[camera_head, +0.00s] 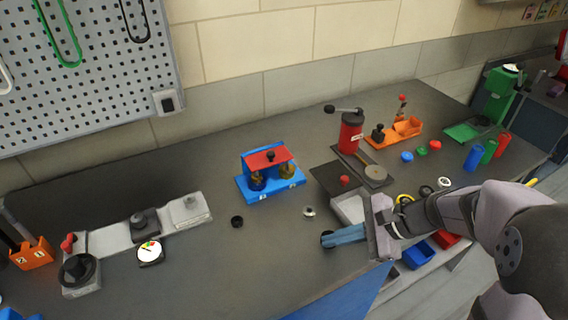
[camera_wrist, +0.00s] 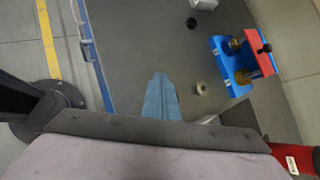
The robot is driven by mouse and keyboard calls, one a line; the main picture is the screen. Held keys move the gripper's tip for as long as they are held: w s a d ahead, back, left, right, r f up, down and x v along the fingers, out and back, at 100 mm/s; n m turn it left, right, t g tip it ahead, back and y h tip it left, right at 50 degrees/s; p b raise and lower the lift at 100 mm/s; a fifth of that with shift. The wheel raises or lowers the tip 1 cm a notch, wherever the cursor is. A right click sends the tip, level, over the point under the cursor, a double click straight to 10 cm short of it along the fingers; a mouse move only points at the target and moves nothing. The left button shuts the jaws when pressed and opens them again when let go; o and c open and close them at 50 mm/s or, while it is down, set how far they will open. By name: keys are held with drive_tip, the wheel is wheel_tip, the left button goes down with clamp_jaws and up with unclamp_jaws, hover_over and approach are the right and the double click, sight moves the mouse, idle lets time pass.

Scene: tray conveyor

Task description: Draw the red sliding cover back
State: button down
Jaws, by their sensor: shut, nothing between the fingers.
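The red cover (camera_head: 266,160) lies across the top of a blue stand (camera_head: 290,192) near the middle of the bench, with a small black knob (camera_head: 271,155) on it. A dark blue round piece and a brass-coloured one sit under the cover, partly hidden. The wrist view shows the cover (camera_wrist: 254,52) and blue stand (camera_wrist: 218,47) at the upper right. My gripper (camera_head: 327,240) is shut and empty, its blue fingers low to the right and front of the stand, apart from it. The fingers also show in the wrist view (camera_wrist: 160,80).
A dark plate with a red knob (camera_head: 344,180) and a red grinder (camera_head: 350,137) stand to the right. A dial gauge (camera_head: 150,252) is left. The front bench middle is clear.

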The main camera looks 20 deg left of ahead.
drive_tip(key=w+a+r+m+t+y+b, duration=0.1)
drive_tip(key=w+a+r+m+t+y, duration=0.1)
drive_tip(key=w, duration=0.5)
drive_tip(key=w+a+r+m+t+y+b, duration=0.1)
drive_tip(key=w+a+r+m+t+y, duration=0.1)
drive_tip(key=w+m, duration=0.4)
wheel_tip(320, 180, up, 2)
drive_tip(key=shift+w+a+r+m+t+y, duration=0.15)
drive_tip(key=shift+w+a+m+t+y, duration=0.3)
drive_tip(key=shift+w+y, duration=0.55)
drive_tip(key=shift+a, duration=0.25)
drive_tip(key=p, duration=0.4)
approach(274, 155)
drive_tip(key=x, duration=0.4)
drive_tip(key=shift+w+a, duration=0.1)
drive_tip(key=shift+a, duration=0.25)
drive_tip(key=shift+x, duration=0.9)
